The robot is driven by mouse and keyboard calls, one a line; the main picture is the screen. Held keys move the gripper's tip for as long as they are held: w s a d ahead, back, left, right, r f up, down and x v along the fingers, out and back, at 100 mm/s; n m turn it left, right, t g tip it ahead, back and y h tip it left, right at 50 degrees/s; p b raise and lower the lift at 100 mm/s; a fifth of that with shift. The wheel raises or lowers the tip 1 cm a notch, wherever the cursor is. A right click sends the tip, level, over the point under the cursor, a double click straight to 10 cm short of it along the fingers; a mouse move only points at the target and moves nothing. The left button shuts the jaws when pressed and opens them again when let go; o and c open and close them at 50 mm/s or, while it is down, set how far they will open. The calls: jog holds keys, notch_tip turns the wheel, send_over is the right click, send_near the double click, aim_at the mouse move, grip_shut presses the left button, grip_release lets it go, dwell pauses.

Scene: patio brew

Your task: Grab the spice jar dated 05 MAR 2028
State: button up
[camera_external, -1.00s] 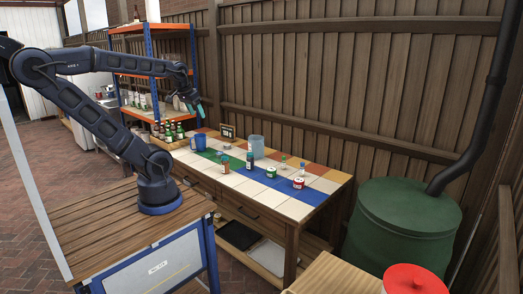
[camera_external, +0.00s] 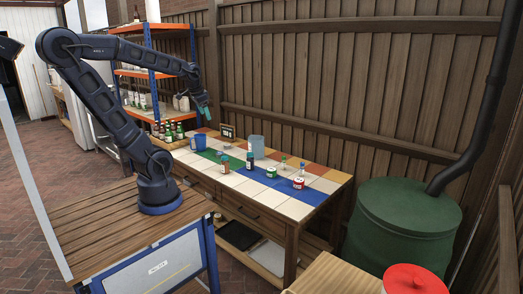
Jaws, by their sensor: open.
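My gripper (camera_external: 206,112) is open and empty, held in the air above the far left part of the tiled table (camera_external: 306,208). Several small containers stand on the table below and to the right of it. They include a brown jar (camera_external: 224,166), a dark bottle with a blue lower part (camera_external: 249,162), a low green-and-white tin (camera_external: 271,172), a small green-capped bottle (camera_external: 283,163) and a red-and-white container (camera_external: 299,183) with a bottle right behind it. Date labels are too small to read, so I cannot tell which is the spice jar dated 05 MAR 2028.
A blue mug (camera_external: 199,141), a clear bluish container (camera_external: 256,146) and a small dark sign (camera_external: 227,131) stand toward the table's back left. Crated bottles (camera_external: 170,131) stand left of it. A wooden fence (camera_external: 340,95) rises behind. The table's right end is clear.

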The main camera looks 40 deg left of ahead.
jog(key=w+a+f+m+g, duration=0.2)
jog(key=w+a+f+m, duration=0.3)
jog(key=w+f+m, duration=0.55)
jog(key=m+g, duration=0.2)
jog(key=m, duration=0.4)
send_near(225, 157)
jog(key=shift+s+a+f, duration=0.1)
jog(key=shift+s+a, duration=0.15)
jog(key=shift+w+a+f, duration=0.15)
jog(key=shift+f, duration=5.75)
jog(key=c, duration=1.2)
jog(key=shift+w+r, duration=0.1)
